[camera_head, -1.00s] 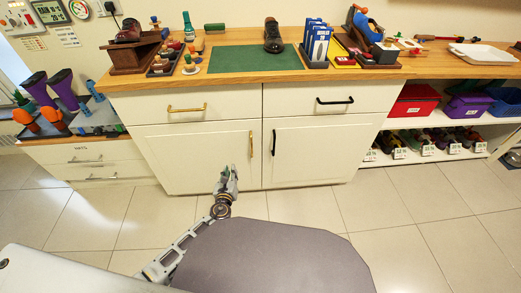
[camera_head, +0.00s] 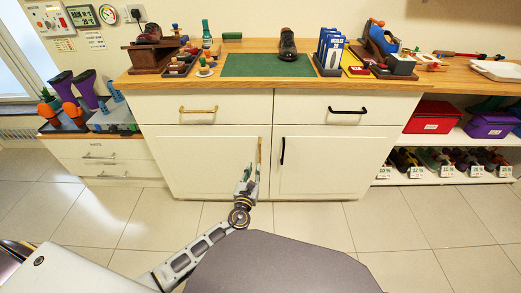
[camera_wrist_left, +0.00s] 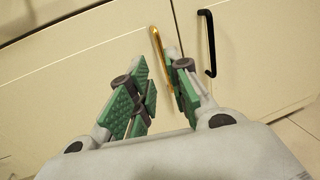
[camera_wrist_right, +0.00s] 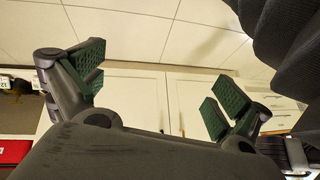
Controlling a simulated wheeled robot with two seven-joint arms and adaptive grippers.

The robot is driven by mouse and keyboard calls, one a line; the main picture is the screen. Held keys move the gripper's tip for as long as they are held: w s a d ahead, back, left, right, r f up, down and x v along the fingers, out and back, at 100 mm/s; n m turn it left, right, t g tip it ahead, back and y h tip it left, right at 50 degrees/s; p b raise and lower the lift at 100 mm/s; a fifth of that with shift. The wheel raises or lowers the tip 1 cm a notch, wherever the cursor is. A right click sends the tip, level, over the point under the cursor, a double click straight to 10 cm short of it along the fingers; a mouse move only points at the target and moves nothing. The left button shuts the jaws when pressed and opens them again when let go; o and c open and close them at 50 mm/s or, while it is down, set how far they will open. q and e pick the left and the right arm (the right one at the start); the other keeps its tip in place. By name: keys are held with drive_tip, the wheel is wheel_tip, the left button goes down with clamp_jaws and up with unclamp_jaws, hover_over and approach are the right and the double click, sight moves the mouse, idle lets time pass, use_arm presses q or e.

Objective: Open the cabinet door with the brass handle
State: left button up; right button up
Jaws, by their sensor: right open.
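The cabinet's left door (camera_head: 215,165) is shut and carries an upright brass handle (camera_head: 260,153) near its right edge. My left gripper (camera_head: 249,178) is in front of that door, close to the handle's lower part. In the left wrist view the left gripper (camera_wrist_left: 160,92) is open, and the brass handle (camera_wrist_left: 156,42) shows just beyond and between its fingertips, nearer the right finger. Whether they touch cannot be told. My right gripper (camera_wrist_right: 155,90) is open and empty in the right wrist view, with cream cabinet fronts beyond it. It is not visible in the head view.
The right door (camera_head: 320,168) has a black handle (camera_head: 283,151). Two drawers above have a brass pull (camera_head: 198,110) and a black pull (camera_head: 348,111). A low drawer unit (camera_head: 100,158) stands at left and open shelves at right. The tiled floor in front is clear.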

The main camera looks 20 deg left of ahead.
sight(260, 150)
use_arm(q)
drive_tip(key=w, duration=0.3)
drive_tip(key=w+b, duration=0.1)
drive_tip(key=w, duration=0.2)
drive_tip(key=w+a+b, duration=0.1)
drive_tip(key=w, duration=0.2)
drive_tip(key=shift+w+b, duration=0.65)
drive_tip(key=shift+w, duration=0.85)
drive_tip(key=shift+w+a, duration=0.1)
drive_tip(key=shift+w, duration=0.7)
use_arm(e)
drive_tip(key=shift+m+t+y, duration=0.3)
drive_tip(key=shift+t+y, duration=0.2)
drive_tip(key=shift+w+a+f, duration=0.1)
drive_tip(key=shift+a+f, duration=0.05)
drive_tip(key=shift+f, duration=0.8)
drive_tip(key=shift+s+a+f, duration=0.1)
drive_tip(key=shift+a+f, duration=0.1)
drive_tip(key=shift+f, duration=0.8)
drive_tip(key=shift+w+a+f, duration=0.1)
drive_tip(key=shift+a+f, duration=0.05)
drive_tip(key=shift+f, duration=0.8)
use_arm(q)
drive_tip(key=shift+c, duration=0.2)
use_arm(e)
drive_tip(key=shift+w+r, duration=0.15)
drive_tip(key=shift+w, duration=0.05)
use_arm(q)
clamp_jaws()
